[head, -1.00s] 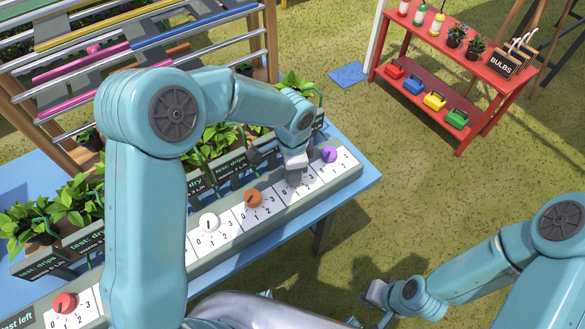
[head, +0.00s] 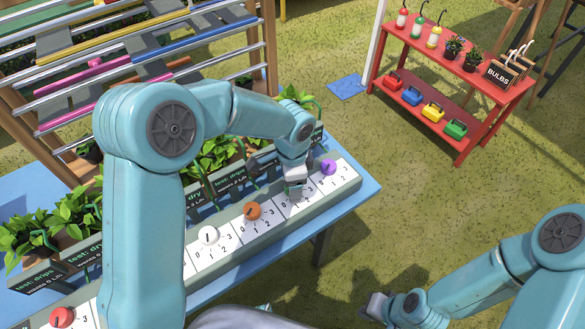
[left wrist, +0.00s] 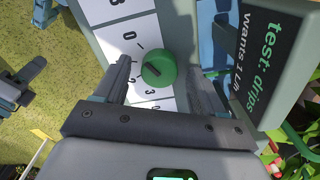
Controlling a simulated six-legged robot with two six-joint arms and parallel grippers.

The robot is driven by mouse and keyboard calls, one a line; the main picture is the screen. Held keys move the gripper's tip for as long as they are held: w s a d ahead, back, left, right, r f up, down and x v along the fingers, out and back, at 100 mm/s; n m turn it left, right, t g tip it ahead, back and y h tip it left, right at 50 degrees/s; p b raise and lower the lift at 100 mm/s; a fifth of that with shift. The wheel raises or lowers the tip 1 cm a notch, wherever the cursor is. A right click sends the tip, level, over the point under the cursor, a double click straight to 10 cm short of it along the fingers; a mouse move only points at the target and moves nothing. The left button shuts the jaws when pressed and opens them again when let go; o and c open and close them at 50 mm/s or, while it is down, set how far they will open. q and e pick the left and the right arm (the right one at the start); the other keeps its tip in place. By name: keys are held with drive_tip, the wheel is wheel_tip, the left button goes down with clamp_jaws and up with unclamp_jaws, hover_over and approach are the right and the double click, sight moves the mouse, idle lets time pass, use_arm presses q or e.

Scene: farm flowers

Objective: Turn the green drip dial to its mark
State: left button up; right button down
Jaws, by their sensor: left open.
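The green dial (left wrist: 158,70) shows in the left wrist view on a white scale strip with black numbers; a dark pointer line crosses its top. In the head view my gripper hides it. My left gripper (head: 295,188) is low over the dial panel, between the orange dial (head: 252,211) and the purple dial (head: 328,167). Its jaws are open, with one finger on each side of the green dial; I cannot tell whether they touch it. A dark sign (left wrist: 255,60) beside it reads "test: drips, wants 1 L/h". My right gripper (head: 376,305) is over the grass, away from the panel.
The panel also holds a white dial (head: 208,235) and a red dial (head: 61,317). Leafy potted plants (head: 70,212) and signs stand right behind the dials. A slatted rack (head: 150,60) rises behind. A red stand (head: 440,100) is apart at the right.

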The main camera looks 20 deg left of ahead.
use_arm(q)
wheel_tip(320, 180, up, 16)
idle(0.3)
drive_tip(key=shift+s+d+f, duration=0.1)
idle(0.4)
